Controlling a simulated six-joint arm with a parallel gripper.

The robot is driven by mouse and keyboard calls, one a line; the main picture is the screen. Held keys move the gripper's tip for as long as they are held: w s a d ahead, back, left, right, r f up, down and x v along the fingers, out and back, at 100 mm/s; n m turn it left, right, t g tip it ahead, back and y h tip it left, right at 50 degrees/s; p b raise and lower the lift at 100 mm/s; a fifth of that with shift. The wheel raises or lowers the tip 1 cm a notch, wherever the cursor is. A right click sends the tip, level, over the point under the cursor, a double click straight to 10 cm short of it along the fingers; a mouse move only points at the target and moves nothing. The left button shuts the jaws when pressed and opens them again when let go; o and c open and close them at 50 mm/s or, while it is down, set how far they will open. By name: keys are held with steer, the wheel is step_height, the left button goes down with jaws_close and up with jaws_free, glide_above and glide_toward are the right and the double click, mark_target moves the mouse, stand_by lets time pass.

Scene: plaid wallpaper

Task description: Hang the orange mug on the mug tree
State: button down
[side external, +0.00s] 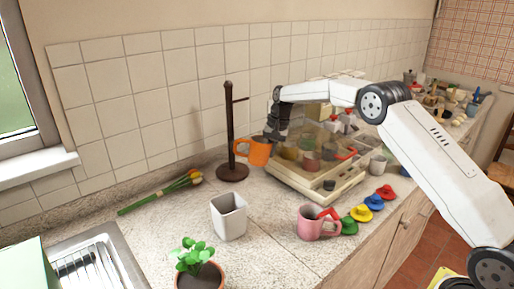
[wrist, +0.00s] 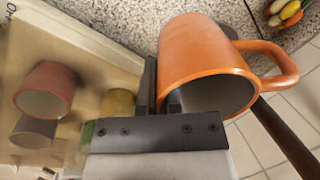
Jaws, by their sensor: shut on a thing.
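The orange mug (side external: 259,152) is held in the air just right of the mug tree (side external: 230,135), which is a dark post on a round base with a short peg near its top pointing right. My gripper (side external: 273,135) is shut on the mug's wall. In the wrist view my gripper (wrist: 160,92) has one finger inside the mug (wrist: 205,62) and one outside. The mug's handle points away from my gripper, toward the post in the side view. The mug is below the peg's height. Part of the tree's dark post (wrist: 285,135) shows beside the mug in the wrist view.
A tray (side external: 300,190) with several cups lies under my arm. A pink mug (side external: 311,222), a white square pot (side external: 229,216), a potted plant (side external: 196,262) and tulips (side external: 160,192) stand or lie on the counter. The tiled wall is close behind the tree.

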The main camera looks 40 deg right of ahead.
steer(key=shift+w+d+f, duration=0.1)
steer(key=shift+w+d, duration=0.1)
steer(key=shift+w, duration=0.6)
steer(key=shift+w+d, duration=0.2)
steer(key=shift+w, duration=0.55)
steer(key=shift+w+d+f, duration=0.15)
steer(key=shift+w+f, duration=0.25)
steer(key=shift+w, duration=0.15)
steer(key=shift+w+f, duration=0.15)
steer(key=shift+f, duration=0.05)
steer(key=c, duration=0.7)
jaws_free()
steer(key=shift+f, duration=0.1)
steer(key=shift+s+r, duration=0.25)
steer(key=shift+r, duration=0.2)
steer(key=shift+s+r, duration=0.15)
steer(key=shift+s, duration=0.05)
